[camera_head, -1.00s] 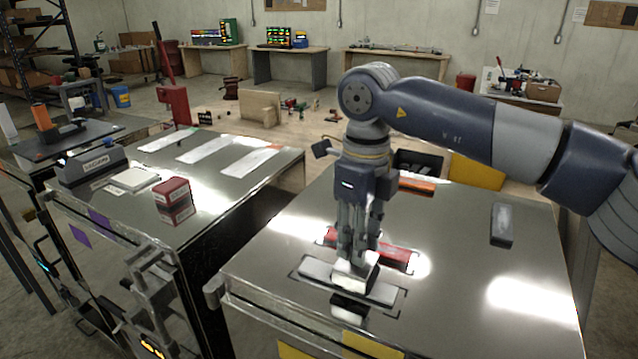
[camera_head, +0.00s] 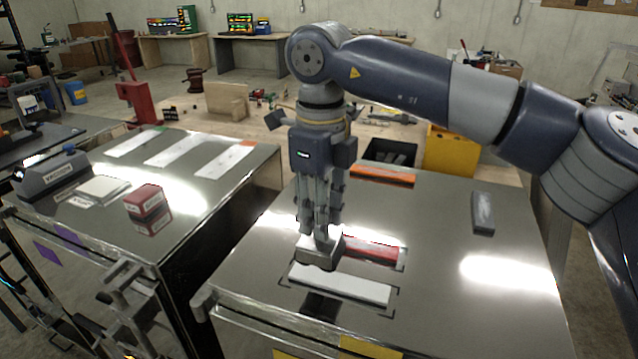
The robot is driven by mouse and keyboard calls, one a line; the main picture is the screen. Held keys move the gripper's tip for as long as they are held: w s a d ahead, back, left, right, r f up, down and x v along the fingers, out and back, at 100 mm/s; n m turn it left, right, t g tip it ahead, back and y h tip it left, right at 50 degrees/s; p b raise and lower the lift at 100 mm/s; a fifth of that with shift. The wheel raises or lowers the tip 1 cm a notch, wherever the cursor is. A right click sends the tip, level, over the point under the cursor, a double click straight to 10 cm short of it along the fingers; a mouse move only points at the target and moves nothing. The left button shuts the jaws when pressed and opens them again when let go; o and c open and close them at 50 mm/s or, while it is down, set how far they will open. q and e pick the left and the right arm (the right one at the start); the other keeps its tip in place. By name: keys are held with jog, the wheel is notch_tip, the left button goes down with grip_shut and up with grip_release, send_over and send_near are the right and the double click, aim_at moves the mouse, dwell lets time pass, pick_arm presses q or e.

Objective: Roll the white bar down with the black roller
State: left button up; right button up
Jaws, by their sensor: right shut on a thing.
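My right gripper (camera_head: 322,232) points down and is shut on the roller (camera_head: 318,256), a small block-like thing with a pale grey top and darker sides. The gripper fingers partly hide it. The roller appears raised over the left part of the white bar (camera_head: 345,285), with a gap below it. The white bar lies flat inside black corner marks on the shiny table. A dark reflection shows in the metal in front of the bar. My left gripper is not in view.
A red bar (camera_head: 375,251) lies just behind the white bar. An orange bar (camera_head: 382,175) lies at the table's far edge and a dark grey bar (camera_head: 482,212) at right. A second metal table at left holds a red box (camera_head: 146,199) and pale strips (camera_head: 180,150).

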jog(key=r, duration=0.1)
jog(key=r+p, duration=0.1)
jog(key=shift+w+a+r, duration=0.15)
jog(key=shift+a+r, duration=0.1)
jog(key=shift+r, duration=0.05)
jog(key=shift+r+p, duration=0.3)
jog(key=shift+r, duration=0.1)
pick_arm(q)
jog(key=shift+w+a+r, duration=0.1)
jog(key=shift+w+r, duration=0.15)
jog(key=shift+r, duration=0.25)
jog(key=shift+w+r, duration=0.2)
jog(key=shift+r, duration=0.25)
pick_arm(e)
jog(key=shift+d, duration=0.1)
